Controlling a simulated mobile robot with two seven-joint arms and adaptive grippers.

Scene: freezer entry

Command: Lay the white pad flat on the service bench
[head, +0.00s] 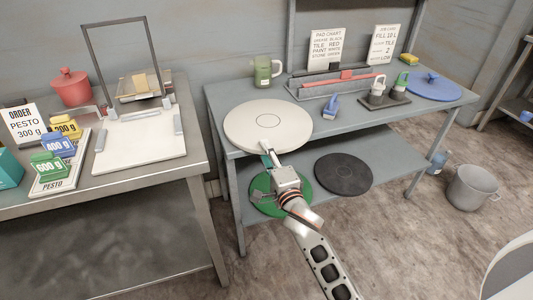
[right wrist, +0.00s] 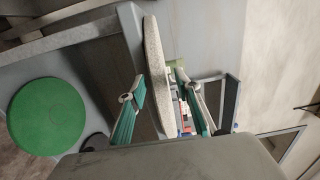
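The white pad (head: 255,121) is a thick round disc at the left end of the service bench (head: 230,95). It looks flat, with its near rim overhanging the bench's front edge. In the right wrist view the pad (right wrist: 155,70) shows edge-on, close against the bench top. My right gripper (head: 268,155) is at that near rim. Its green-lined fingers (right wrist: 162,108) stand apart, one below and one above the rim, with a gap visible on the lower side. My left gripper is not in view.
Green (head: 262,204) and black (head: 343,174) pads lie on the lower shelf. A blue pad (head: 433,88) lies at the bench's right end. A green jug (head: 263,71), a grey tray (head: 322,86) and a blue-handled tool (head: 331,106) stand near the white pad.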

